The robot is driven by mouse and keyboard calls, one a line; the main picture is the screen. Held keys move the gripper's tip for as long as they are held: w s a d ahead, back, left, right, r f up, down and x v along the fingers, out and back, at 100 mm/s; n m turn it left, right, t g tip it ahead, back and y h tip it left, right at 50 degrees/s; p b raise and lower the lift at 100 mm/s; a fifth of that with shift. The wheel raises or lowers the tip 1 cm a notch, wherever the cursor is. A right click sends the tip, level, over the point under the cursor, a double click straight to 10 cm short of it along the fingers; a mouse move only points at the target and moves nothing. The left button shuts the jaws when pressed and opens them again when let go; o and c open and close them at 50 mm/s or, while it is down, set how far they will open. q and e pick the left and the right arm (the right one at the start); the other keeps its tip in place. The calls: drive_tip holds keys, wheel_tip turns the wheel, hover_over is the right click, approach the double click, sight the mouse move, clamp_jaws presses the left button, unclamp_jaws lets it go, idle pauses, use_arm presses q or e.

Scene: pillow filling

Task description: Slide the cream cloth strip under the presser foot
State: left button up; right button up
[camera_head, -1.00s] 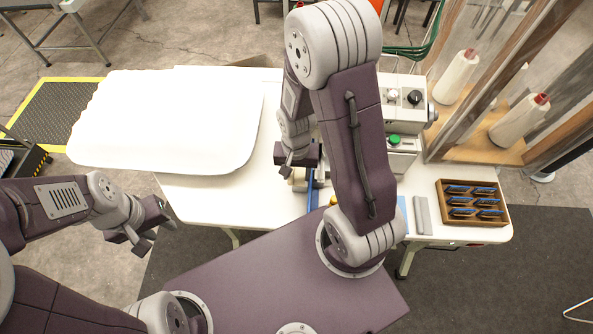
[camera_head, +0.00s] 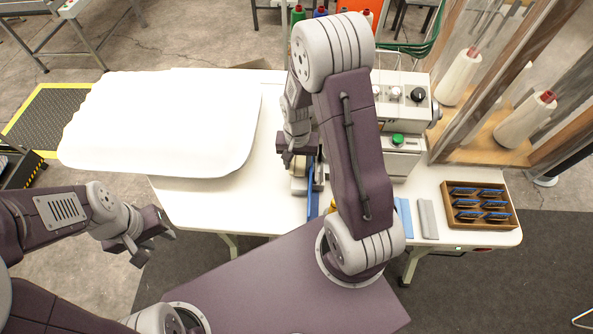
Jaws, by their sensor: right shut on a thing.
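My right gripper (camera_head: 297,158) is over the white table, left of the sewing machine (camera_head: 403,100). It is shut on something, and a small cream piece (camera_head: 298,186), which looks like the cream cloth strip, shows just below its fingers. The hold itself is too small to see clearly. The presser foot is hidden behind my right arm. My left gripper (camera_head: 152,243) is open and empty, off the table's front left edge and far from the cloth.
A large white pillow-like piece (camera_head: 160,120) covers the table's left side. A blue strip (camera_head: 313,180) lies beside my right gripper. Another blue strip (camera_head: 403,213), a grey strip (camera_head: 428,218) and a wooden tray (camera_head: 450,212) of blue-and-black pieces lie at the right. Thread cones (camera_head: 458,78) stand behind.

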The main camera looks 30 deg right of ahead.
drive_tip(key=shift+w+d+f, duration=0.1)
drive_tip(key=shift+f, duration=0.35)
drive_tip(key=shift+s+b, duration=0.25)
drive_tip(key=shift+b, duration=0.05)
